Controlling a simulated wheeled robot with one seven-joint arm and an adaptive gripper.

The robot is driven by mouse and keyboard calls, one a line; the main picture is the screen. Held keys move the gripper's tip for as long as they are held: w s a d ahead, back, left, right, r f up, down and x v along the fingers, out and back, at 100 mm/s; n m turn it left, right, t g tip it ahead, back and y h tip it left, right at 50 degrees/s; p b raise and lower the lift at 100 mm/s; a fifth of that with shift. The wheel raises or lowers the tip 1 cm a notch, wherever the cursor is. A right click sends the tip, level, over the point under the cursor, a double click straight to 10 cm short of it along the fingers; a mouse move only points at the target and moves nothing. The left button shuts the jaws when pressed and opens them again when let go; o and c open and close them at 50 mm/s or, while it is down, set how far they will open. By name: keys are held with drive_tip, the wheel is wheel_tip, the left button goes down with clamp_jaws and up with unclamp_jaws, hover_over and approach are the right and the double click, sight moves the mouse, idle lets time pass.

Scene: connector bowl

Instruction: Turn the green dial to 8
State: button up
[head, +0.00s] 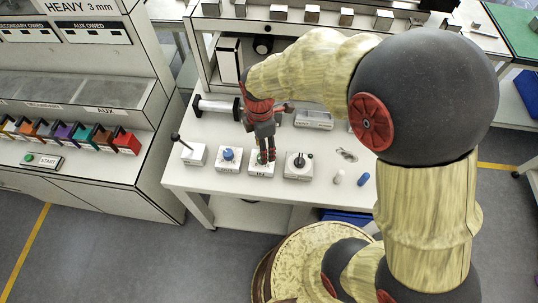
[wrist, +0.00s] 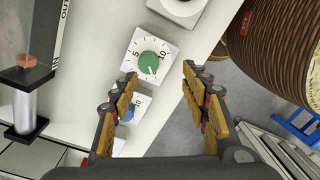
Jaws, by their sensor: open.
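The green dial (wrist: 149,63) sits on a white box with a printed scale, seen in the wrist view; I can read 5 on its left and 10 on its right. A small pale mark shows on the dial's lower part, but I cannot read its exact setting. My gripper (wrist: 158,76) is open, its two fingers apart, with the dial a little beyond the tips and between their lines. In the head view my gripper (head: 266,155) points down over the dial's white box (head: 258,171) and hides most of the dial.
A box with a blue knob (head: 228,155) stands to the left, and a box with a black knob (head: 299,164) to the right. A lever box (head: 193,155) is further left. A white and a blue peg (head: 363,179) lie right. A cylinder (head: 216,105) is behind.

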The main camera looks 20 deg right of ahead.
drive_tip(key=n, duration=0.1)
drive_tip(key=w+n, duration=0.1)
drive_tip(key=n, duration=0.1)
drive_tip(key=shift+w+r+n+t, duration=0.3)
drive_tip(key=shift+r, duration=0.1)
drive_tip(key=shift+n, duration=1.2)
drive_tip(key=shift+w+f+b, duration=0.1)
drive_tip(key=shift+f+b, duration=1.05)
drive_tip(key=shift+f, duration=2.75)
drive_tip(key=shift+c, duration=0.2)
drive_tip(key=c, duration=1.1)
